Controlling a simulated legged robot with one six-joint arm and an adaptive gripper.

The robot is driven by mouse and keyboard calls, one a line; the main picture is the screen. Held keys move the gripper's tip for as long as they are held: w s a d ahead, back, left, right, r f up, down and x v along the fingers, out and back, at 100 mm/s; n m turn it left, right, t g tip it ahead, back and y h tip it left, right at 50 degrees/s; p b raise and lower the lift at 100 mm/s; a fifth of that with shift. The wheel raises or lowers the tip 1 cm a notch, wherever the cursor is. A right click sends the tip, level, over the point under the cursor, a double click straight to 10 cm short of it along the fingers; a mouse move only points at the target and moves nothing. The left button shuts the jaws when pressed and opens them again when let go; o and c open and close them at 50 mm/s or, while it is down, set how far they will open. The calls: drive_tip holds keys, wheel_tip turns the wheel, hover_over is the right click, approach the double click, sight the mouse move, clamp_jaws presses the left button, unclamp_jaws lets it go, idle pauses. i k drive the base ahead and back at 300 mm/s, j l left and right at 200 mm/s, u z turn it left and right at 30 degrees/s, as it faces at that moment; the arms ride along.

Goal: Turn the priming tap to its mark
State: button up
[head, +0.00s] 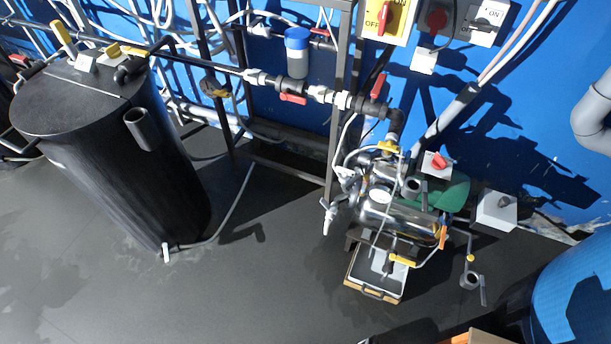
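Several taps show in the head view, and I cannot tell which is the priming tap or see its mark. A red lever (377,87) stands tilted on the black pipe above the pump. Another red lever (293,98) lies along the pipe further left. A yellow handle (388,147) sits above the shiny metal pump (385,212), and a second yellow handle (402,261) is at its lower front. A red knob (439,161) is on a grey box behind the pump. My gripper is not clearly visible.
A large black tank (150,180) stands at the left on the dark floor (250,290). A blue barrel (575,300) is at the lower right. A dark metal frame (338,120) and pipes line the blue wall. Floor in front of the pump is mostly clear.

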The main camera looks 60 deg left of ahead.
sight(345, 172)
drive_tip(key=k+u, duration=0.15)
drive_tip(key=u, duration=0.25)
drive_tip(key=k+u, duration=0.15)
drive_tip(key=u, duration=0.3)
drive_tip(key=i+u, duration=0.1)
drive_tip(key=u, duration=0.45)
drive_tip(key=i+l+u, duration=0.15)
drive_tip(key=u, duration=0.25)
drive_tip(key=i+l+u, duration=0.1)
drive_tip(key=l+u, duration=0.3)
drive_tip(key=i+j+z, duration=0.35)
drive_tip(key=j, duration=0.25)
drive_tip(key=i+j+z, duration=0.15)
drive_tip(key=i+j, duration=0.1)
drive_tip(key=j, duration=0.1)
